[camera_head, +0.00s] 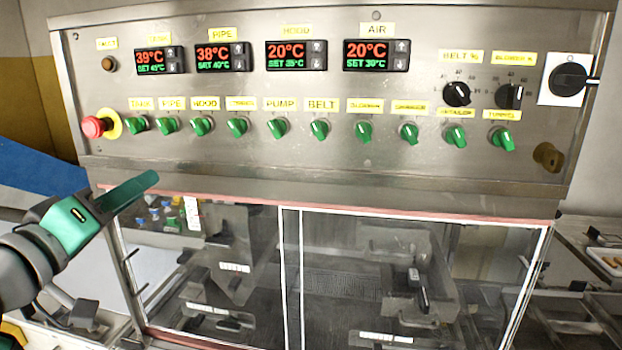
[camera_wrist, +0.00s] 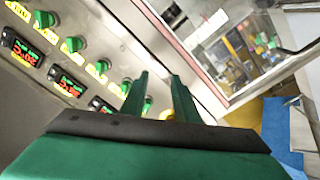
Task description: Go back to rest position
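My gripper (camera_head: 148,182) is at the left in the head view, in front of the machine's left side and below the control panel (camera_head: 330,165). Its green fingers point up and to the right. In the wrist view, my gripper (camera_wrist: 160,77) shows two green fingers with a narrow gap and nothing held between them. The panel fills the left of that view, tilted. The red emergency stop (camera_head: 95,127) is on the panel's left side, above the gripper in the picture.
A row of green knobs (camera_head: 277,128) runs across the panel, under lit temperature displays (camera_head: 295,55). Below are clear doors (camera_head: 365,270) with white edges. A black rotary switch (camera_head: 568,76) is at the upper right. A tray (camera_head: 610,262) stands at the far right.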

